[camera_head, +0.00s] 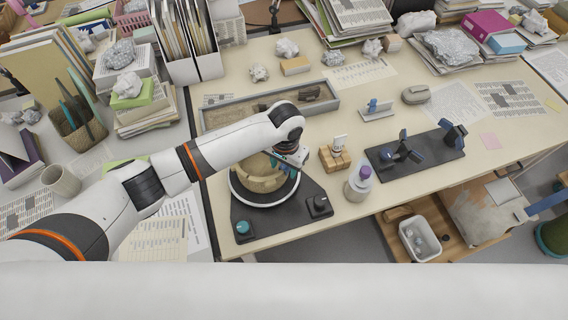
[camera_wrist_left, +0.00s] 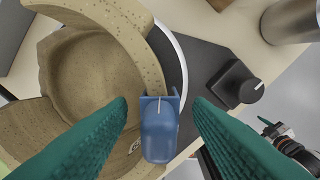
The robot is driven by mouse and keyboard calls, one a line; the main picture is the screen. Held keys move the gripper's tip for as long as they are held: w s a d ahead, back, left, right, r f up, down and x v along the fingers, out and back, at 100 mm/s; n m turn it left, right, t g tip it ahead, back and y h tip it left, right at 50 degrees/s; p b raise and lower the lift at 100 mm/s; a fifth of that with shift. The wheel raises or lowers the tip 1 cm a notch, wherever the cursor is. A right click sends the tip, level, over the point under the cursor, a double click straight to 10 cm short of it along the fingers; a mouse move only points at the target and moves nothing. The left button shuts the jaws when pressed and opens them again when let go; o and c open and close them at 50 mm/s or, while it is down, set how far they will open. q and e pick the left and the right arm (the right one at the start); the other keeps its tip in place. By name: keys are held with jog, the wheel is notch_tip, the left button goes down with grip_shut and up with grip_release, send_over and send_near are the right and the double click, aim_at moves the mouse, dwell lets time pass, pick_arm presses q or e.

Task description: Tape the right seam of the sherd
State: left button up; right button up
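A tan speckled pot (camera_head: 258,178) stands on a round turntable with a dark base (camera_head: 272,217). The left wrist view looks down into the pot (camera_wrist_left: 85,70); a thick curved sherd (camera_wrist_left: 135,35) forms its upper and right rim. A blue clip-like piece (camera_wrist_left: 160,130) is at the pot's right rim, where the curved sherd ends. My left gripper (camera_wrist_left: 160,105) has its two green fingers apart, one on each side of the blue piece, with gaps visible. In the head view the left gripper (camera_head: 284,168) is over the pot's right side, and my arm hides part of the pot. No right gripper shows.
Right of the turntable are a wooden block (camera_head: 335,158), a purple-capped bottle (camera_head: 359,184) and a black board (camera_head: 420,157) with blue clamps. A small stand (camera_head: 377,110) with a blue piece lies behind. A long sand tray (camera_head: 228,112) sits behind the pot.

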pick_arm(q)
notch_tip(320, 180, up, 12)
jog(key=b, duration=0.1)
dwell(0.5)
jog(key=shift+s+d, duration=0.1)
jog(key=shift+s, duration=0.05)
dwell(0.3)
